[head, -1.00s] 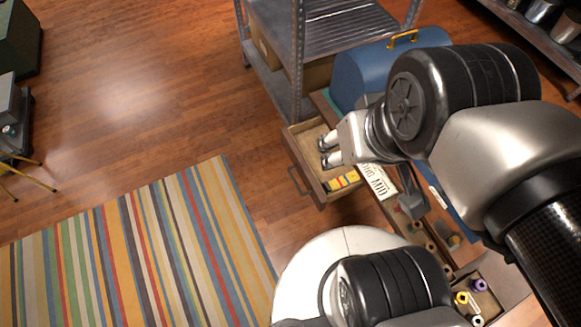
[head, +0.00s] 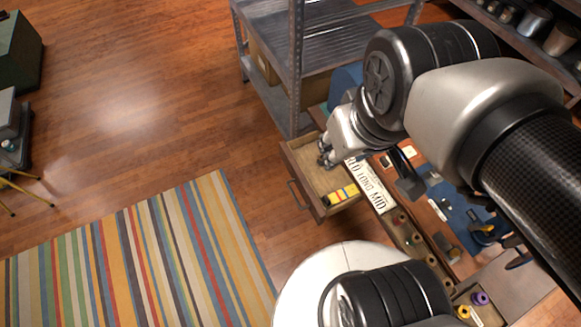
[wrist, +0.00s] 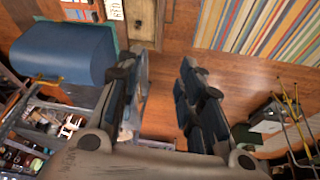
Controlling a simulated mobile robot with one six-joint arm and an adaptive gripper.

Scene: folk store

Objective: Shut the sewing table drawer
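The sewing table drawer (head: 318,180) is pulled out on the left side of the sewing table (head: 436,212). It has a light interior, a dark handle on its front, and small yellow and red items in its near end. My gripper (head: 326,155) shows over the drawer's right part, close to the table edge; its height above the drawer is hard to tell. In the wrist view my gripper (wrist: 165,85) has its fingers apart with nothing between them. The drawer (wrist: 141,16) shows at the top of that view, beyond the fingertips.
A blue machine cover (wrist: 65,52) stands on the table, mostly hidden by my arm in the head view. A grey metal shelf (head: 300,60) stands just behind the drawer. Open wood floor (head: 200,130) and a striped rug (head: 140,250) lie to the left.

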